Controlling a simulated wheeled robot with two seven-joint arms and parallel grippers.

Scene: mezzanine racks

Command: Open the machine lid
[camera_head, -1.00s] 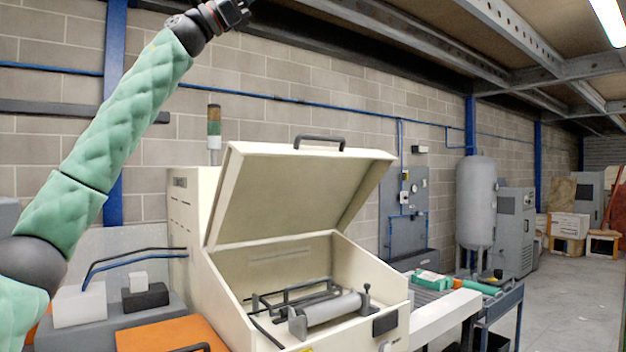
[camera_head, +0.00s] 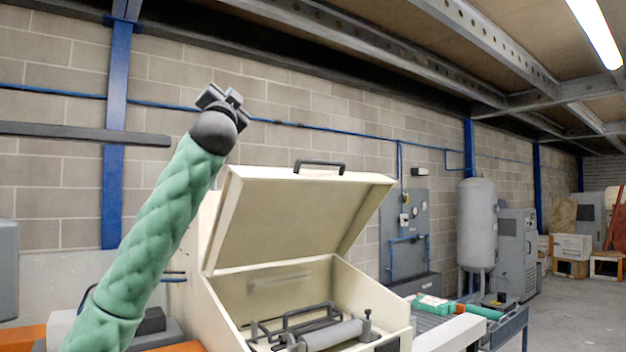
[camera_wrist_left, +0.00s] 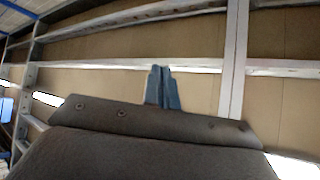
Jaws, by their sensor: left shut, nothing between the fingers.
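The cream machine lid (camera_head: 290,218) stands raised and tilted back over the open machine body (camera_head: 377,303). A dark handle (camera_head: 319,164) sits on the lid's top edge. Inside the machine are a grey roller (camera_head: 331,334) and dark bars. In the head view my left arm in a green sleeve rises at the left, with its gripper (camera_head: 222,97) up in the air, left of the lid and higher than its handle, apart from it. In the left wrist view the gripper's fingers (camera_wrist_left: 161,87) are together and empty, against the ceiling. My right gripper is not in view.
A conveyor side table (camera_head: 483,320) with green-and-white items stands right of the machine. A grey tank (camera_head: 477,225) and a grey cabinet (camera_head: 517,250) stand farther right by the wall. Open floor lies at the far right. Steel beams run overhead.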

